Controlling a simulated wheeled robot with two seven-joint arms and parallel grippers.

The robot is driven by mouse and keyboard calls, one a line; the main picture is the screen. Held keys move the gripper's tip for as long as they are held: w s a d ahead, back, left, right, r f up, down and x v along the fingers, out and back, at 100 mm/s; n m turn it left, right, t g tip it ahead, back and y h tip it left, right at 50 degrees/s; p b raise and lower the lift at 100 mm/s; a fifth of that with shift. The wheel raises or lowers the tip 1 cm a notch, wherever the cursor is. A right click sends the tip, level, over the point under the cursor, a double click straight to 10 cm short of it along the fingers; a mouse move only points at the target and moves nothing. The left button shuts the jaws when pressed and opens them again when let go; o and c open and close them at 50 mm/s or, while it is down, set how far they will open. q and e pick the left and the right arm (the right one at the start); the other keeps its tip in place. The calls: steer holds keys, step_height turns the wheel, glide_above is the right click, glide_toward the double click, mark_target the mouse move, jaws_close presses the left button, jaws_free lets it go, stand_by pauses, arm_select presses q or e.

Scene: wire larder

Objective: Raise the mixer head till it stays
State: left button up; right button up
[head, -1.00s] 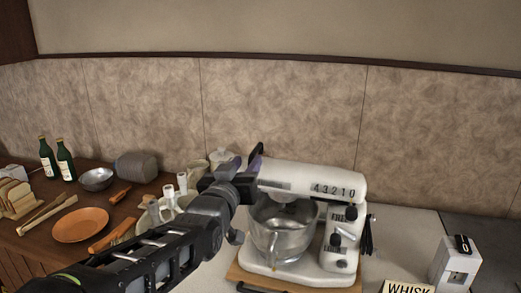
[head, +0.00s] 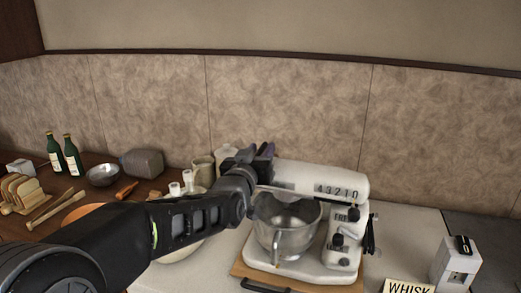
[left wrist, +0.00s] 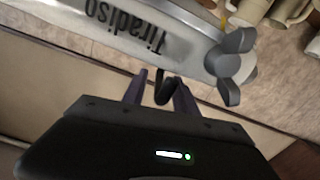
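The white stand mixer (head: 340,240) stands on a wooden board, its head (head: 318,178) roughly level over a steel bowl (head: 286,230). My left gripper (head: 264,152) is at the left end of the head. In the left wrist view the head (left wrist: 125,28) carries upside-down lettering, and a dark three-lobed knob (left wrist: 232,66) sits at its end. A dark loop (left wrist: 163,88) on the head's edge lies between the fingers of my left gripper (left wrist: 160,88). The fingers look apart, with gaps beside the loop; I cannot tell whether they touch it. My right gripper is not in view.
A WHISK sign (head: 408,286) and a small white device (head: 455,265) stand right of the mixer. Jars (head: 203,168), a steel bowl (head: 103,175), bottles (head: 72,157) and bread (head: 20,190) crowd the left counter. The wall is close behind.

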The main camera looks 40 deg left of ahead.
arm_select(q)
steer(key=shift+c, duration=0.3)
jaws_close()
stand_by(1.0)
